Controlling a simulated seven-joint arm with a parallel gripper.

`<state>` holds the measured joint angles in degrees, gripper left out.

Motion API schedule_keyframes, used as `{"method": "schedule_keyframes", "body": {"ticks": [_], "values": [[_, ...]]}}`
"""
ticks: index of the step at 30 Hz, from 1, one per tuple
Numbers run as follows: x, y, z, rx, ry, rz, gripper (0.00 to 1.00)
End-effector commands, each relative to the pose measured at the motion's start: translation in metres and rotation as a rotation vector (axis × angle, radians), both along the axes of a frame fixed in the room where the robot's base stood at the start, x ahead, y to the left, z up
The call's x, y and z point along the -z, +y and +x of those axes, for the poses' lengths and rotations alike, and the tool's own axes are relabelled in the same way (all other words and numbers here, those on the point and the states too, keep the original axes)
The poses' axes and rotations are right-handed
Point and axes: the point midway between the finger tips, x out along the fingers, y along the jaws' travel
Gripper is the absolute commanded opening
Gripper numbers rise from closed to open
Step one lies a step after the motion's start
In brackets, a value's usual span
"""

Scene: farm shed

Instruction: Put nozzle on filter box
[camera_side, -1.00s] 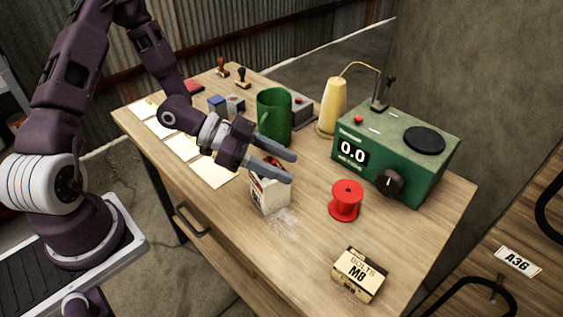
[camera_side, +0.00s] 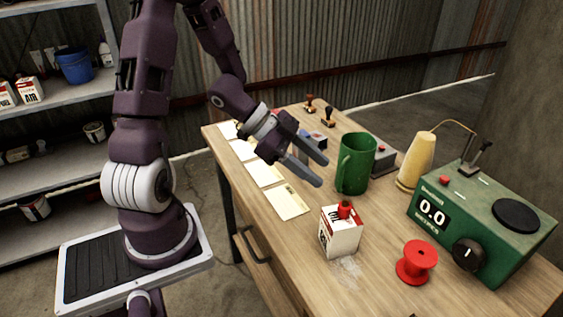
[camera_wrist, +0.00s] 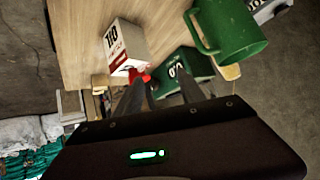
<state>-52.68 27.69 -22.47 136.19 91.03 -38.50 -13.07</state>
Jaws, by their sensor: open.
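The filter box (camera_side: 338,236) is a white carton with red and dark print, standing upright on the wooden table. The red nozzle (camera_side: 345,209) sits on top of it and looks upright. My gripper (camera_side: 318,171) is open and empty, above the table to the upper left of the box and apart from it. In the wrist view, the filter box (camera_wrist: 122,45) lies beyond the fingers of my gripper (camera_wrist: 160,92). The red nozzle (camera_wrist: 139,76) is at its near end, close to the left finger in the picture and partly hidden by it.
A green mug (camera_side: 357,165) stands behind the box, close to my fingers. A red spool (camera_side: 416,264) and a green device with a display (camera_side: 486,222) are to the right. A yellow cone (camera_side: 418,160) stands behind. Paper sheets (camera_side: 287,202) lie along the left edge.

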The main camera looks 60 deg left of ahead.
Motion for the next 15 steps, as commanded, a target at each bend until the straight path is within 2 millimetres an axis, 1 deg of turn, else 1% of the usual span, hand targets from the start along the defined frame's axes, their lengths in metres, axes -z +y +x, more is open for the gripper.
{"method": "schedule_keyframes", "body": {"ticks": [1, 2, 3, 4, 5, 6, 7, 8, 9, 11, 12, 15], "values": [[-0.01, 0.014, 0.013, -0.093, -0.001, 0.159, 0.47], [-0.019, 0.025, 0.019, -0.176, 0.002, 0.252, 0.47], [-0.036, 0.039, 0.021, -0.293, 0.003, 0.357, 0.47], [-0.052, 0.048, 0.018, -0.386, 0.006, 0.416, 0.47], [-0.069, 0.053, 0.011, -0.48, 0.01, 0.46, 0.47], [-0.091, 0.056, -0.004, -0.605, 0.023, 0.484, 0.47], [-0.104, 0.053, -0.021, -0.689, 0.043, 0.478, 0.47], [-0.115, 0.047, -0.039, -0.762, 0.069, 0.452, 0.47], [-0.125, 0.035, -0.064, -0.834, 0.115, 0.395, 0.47], [-0.131, 0.01, -0.102, -0.886, 0.2, 0.287, 0.47], [-0.133, -0.008, -0.124, -0.891, 0.258, 0.216, 0.47], [-0.134, -0.043, -0.164, -0.855, 0.372, 0.086, 0.47]]}}
